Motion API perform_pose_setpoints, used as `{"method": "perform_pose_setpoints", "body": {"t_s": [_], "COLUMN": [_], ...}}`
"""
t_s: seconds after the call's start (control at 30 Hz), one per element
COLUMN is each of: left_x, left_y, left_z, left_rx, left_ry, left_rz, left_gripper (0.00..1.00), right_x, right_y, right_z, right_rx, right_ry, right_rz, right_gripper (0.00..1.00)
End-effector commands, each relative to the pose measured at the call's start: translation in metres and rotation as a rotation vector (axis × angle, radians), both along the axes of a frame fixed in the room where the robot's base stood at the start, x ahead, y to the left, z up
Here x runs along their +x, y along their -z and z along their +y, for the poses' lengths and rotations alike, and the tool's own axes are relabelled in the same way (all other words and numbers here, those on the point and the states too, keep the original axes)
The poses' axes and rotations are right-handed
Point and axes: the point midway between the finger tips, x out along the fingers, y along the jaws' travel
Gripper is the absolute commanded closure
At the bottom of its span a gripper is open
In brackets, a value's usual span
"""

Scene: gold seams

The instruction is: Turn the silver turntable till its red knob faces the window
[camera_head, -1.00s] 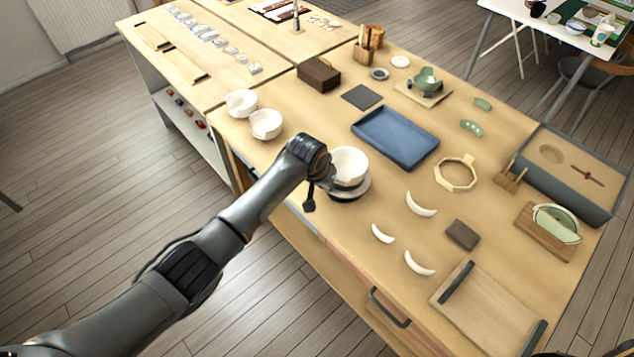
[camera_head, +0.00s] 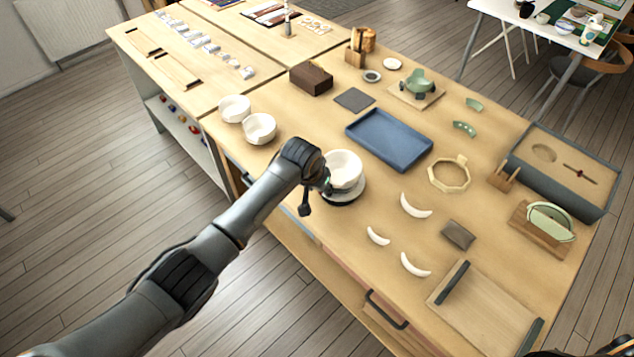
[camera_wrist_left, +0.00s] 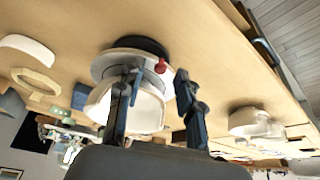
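The silver turntable (camera_head: 357,191) stands near the table's front edge on a dark base, with a white bowl (camera_head: 343,165) on top. In the left wrist view, which looks upside down, the turntable (camera_wrist_left: 108,64) shows its red knob (camera_wrist_left: 161,66) on the rim. My left gripper (camera_head: 322,183) is beside the turntable's left side. In the wrist view its fingers (camera_wrist_left: 157,82) are apart, with the knob appearing between their tips; I cannot tell whether they touch it. The knob is hidden in the head view. My right gripper is not in view.
Two white bowls (camera_head: 259,128) stand to the left. A blue tray (camera_head: 389,139) lies behind the turntable. Several white curved shards (camera_head: 415,206) and a dark block (camera_head: 458,235) lie to its right. An octagonal wooden ring (camera_head: 449,174) is farther right. No window is recognisable.

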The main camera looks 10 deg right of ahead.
Motion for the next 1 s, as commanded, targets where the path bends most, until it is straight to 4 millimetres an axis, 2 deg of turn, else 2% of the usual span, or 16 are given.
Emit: {"method": "perform_pose_setpoints", "body": {"t_s": [0.17,0.6,0.77,1.0], "left_x": [-0.006,-0.032,-0.036,-0.038], "left_y": [-0.018,-0.093,-0.106,-0.108], "left_z": [0.003,0.020,0.023,0.024], "left_rx": [-0.002,-0.002,-0.001,0.001], "left_ry": [0.000,0.000,0.000,0.000], "left_rz": [-0.002,-0.001,0.000,0.001], "left_gripper": [0.64,0.64,0.64,0.64], "right_x": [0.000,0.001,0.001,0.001], "right_y": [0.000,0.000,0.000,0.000], "right_z": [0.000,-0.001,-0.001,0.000], "right_rx": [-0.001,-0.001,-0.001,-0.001], "right_ry": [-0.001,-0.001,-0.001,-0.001], "right_rz": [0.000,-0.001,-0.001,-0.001], "right_gripper": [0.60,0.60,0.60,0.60]}}
